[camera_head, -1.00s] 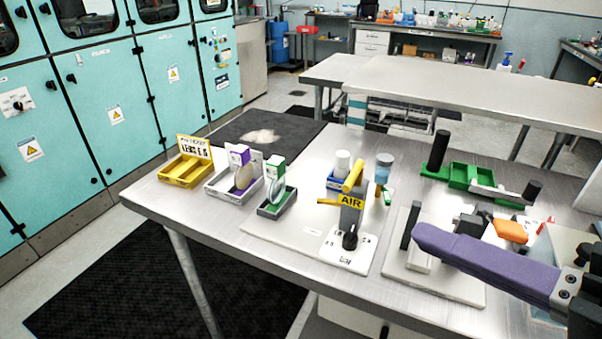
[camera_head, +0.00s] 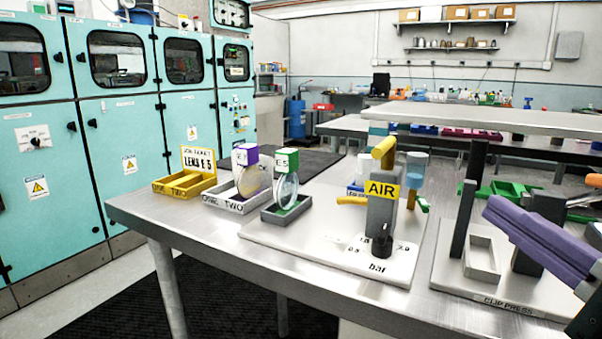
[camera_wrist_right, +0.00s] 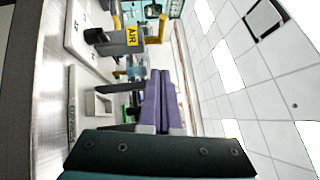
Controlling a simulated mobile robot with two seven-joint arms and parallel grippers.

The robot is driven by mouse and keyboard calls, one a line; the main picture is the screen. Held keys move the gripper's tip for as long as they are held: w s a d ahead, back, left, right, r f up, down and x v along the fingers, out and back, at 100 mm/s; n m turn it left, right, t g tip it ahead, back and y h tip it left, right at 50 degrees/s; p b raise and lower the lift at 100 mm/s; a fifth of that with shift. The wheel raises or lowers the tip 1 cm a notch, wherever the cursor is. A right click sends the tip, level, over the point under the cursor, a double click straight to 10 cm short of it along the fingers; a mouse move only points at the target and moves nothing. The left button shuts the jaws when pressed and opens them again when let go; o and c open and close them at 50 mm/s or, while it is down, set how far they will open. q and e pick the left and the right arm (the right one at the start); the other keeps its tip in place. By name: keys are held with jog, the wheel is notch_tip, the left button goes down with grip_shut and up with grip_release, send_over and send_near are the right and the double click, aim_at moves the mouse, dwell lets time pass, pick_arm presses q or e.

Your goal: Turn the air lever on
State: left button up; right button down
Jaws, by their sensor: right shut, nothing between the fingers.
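A grey air post (camera_head: 381,222) stands upright on a white board and carries a yellow AIR label (camera_head: 382,190). A yellow handle (camera_head: 384,149) sits tilted at its top, and a yellow bar (camera_head: 352,200) sticks out to its left. The label also shows in the right wrist view (camera_wrist_right: 132,36). My right gripper (camera_head: 490,208) has purple fingers, shut together and empty. It is right of the post and apart from it, above the clip press plate. Its fingers also show in the right wrist view (camera_wrist_right: 160,74). My left gripper is not in view.
Yellow (camera_head: 185,186), white (camera_head: 237,203) and grey (camera_head: 287,212) trays line the left of the table.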

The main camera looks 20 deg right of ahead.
jog(key=p, duration=0.2)
send_near(389, 148)
jog(key=w+d, duration=0.2)
jog(key=d, duration=0.1)
jog(key=w, duration=0.1)
jog(key=w+a+p, duration=0.1)
jog(key=w, duration=0.1)
jog(key=shift+w+a+r, duration=0.1)
jog(key=shift+a+r, duration=0.2)
jog(key=shift+r, duration=0.1)
jog(key=shift+w+a, duration=0.35)
jog(key=shift+p, duration=0.3)
